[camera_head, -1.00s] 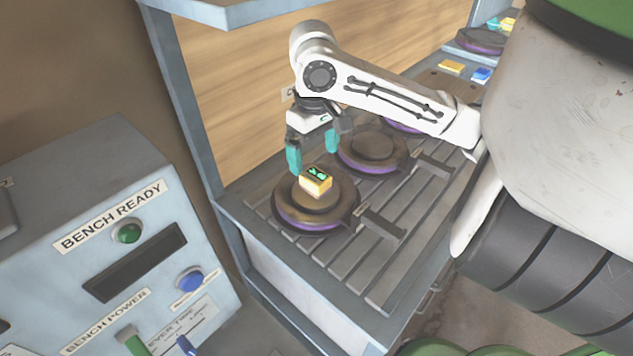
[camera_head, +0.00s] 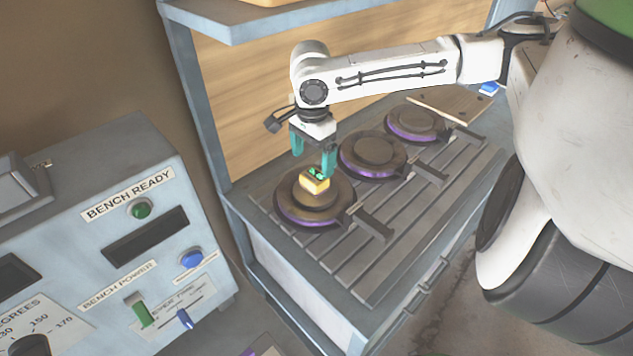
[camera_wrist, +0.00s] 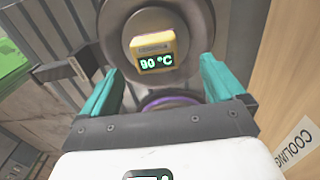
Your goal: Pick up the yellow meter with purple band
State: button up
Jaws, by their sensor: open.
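A small yellow meter (camera_head: 315,184) with a dark, green-lit display sits on the round dark plate (camera_head: 294,217) nearest the control box. In the wrist view the meter (camera_wrist: 153,42) reads 90 °C; I cannot make out a purple band on it. My gripper (camera_head: 312,163) is open and empty, with teal fingers pointing down just above and behind the meter. In the wrist view the meter lies ahead of the open fingers, roughly centred between them, and I see no contact.
Two more dark plates with purple rims stand in a row, a middle one (camera_head: 373,155) and a far one (camera_head: 416,122). Each has a handle toward the slatted bench front. A grey control box (camera_head: 110,230) stands at the left. A wooden back panel (camera_head: 250,110) rises close behind the arm.

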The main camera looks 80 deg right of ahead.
aim_at(314, 175)
jog(key=f, duration=0.6)
jog(key=shift+s+a+f+p, duration=0.2)
jog(key=shift+s+p, duration=0.05)
jog(key=shift+p, duration=0.1)
jog(key=shift+c, duration=0.3)
jog(key=c, duration=1.2)
jog(key=shift+o, duration=0.2)
jog(key=shift+r, duration=0.15)
